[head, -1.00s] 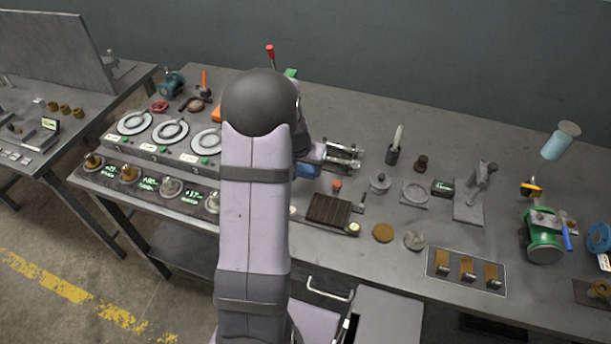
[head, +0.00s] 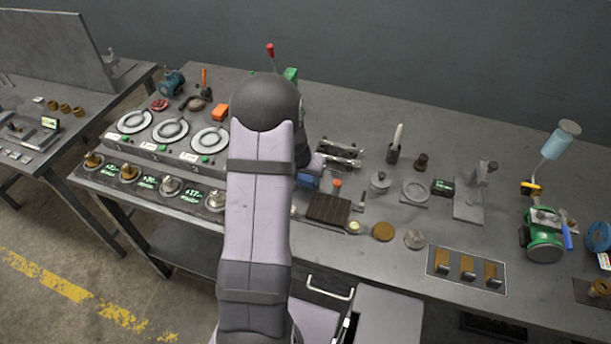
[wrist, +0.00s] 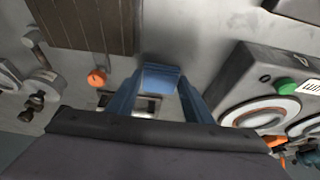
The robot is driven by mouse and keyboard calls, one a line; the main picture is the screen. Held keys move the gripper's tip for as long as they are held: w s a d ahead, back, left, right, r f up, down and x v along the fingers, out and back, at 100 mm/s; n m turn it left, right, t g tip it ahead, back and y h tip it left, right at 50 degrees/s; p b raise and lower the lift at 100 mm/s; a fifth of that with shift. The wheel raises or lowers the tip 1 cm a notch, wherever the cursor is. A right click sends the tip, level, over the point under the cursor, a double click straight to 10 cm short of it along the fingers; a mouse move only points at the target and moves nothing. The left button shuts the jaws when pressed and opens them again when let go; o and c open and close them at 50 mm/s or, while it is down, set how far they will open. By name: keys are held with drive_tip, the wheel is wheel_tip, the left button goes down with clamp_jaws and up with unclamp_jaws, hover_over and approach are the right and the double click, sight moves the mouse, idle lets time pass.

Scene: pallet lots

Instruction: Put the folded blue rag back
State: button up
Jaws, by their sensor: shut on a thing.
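The folded blue rag (wrist: 160,79) shows in the wrist view as a blue piece with blue strips along both sides. In the head view a small patch of blue (head: 307,182) shows just right of my arm's end, above the bench; the arm hides the rest of my gripper. I cannot tell its exact height over the bench.
A brown slatted block (head: 328,208) and an orange-red knob (head: 337,183) are close on the right. A metal fixture (head: 340,155) stands behind. A panel with round dials (head: 171,131) lies left. Bare bench (head: 350,110) lies towards the wall.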

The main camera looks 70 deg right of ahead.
drive_tip(key=o, duration=0.9)
drive_tip(key=shift+f, duration=0.1)
drive_tip(key=shift+o, duration=0.2)
drive_tip(key=shift+r, duration=0.35)
drive_tip(key=v, duration=1.1)
drive_tip(key=shift+a+r+b, duration=0.2)
drive_tip(key=shift+r+b, duration=0.1)
drive_tip(key=shift+b, duration=0.1)
drive_tip(key=shift+w, duration=0.1)
drive_tip(key=w+a+f+n+t+y, duration=0.1)
drive_tip(key=w+a+n, duration=0.3)
drive_tip(key=w+a, duration=0.55)
drive_tip(key=w+a+n+y, duration=0.2)
drive_tip(key=w+a+n, duration=0.4)
drive_tip(key=a, duration=0.7)
drive_tip(key=s+a+f+n+g+y, duration=0.1)
drive_tip(key=s+a+n, duration=0.2)
drive_tip(key=a, duration=1.9)
drive_tip(key=n, duration=0.5)
drive_tip(key=shift+s+f+y, duration=0.15)
drive_tip(key=shift+f+y, duration=0.15)
